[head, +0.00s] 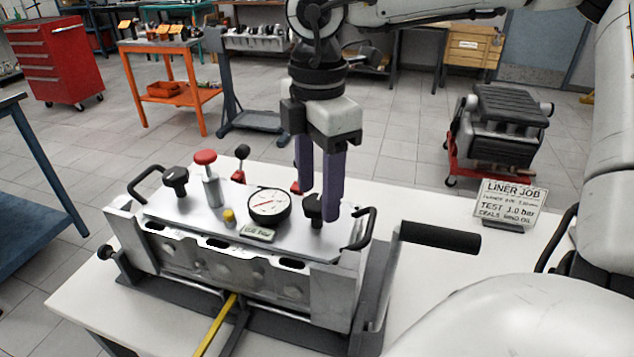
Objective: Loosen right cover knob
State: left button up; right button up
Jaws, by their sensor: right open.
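The right cover knob (313,212) is black and stands upright at the right end of the silver cover plate (222,222). My right gripper (329,208) points straight down over it, its purple fingers open. The fingers partly hide the knob, and I cannot tell whether they touch it. The left cover knob (175,179), also black, stands at the plate's left end. A dial gauge (269,203) sits on the plate left of the gripper. My left gripper is not in view.
Black handles (362,228) rise at the plate's ends. A red-topped valve (207,175) and a yellow cap (229,216) stand on the plate. A black crank grip (440,237) sticks out right. A sign (509,203) stands on the white table (420,205). A yellow bar (215,325) is in front.

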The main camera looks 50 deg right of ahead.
jog(key=shift+f, duration=0.45)
jog(key=c, duration=1.1)
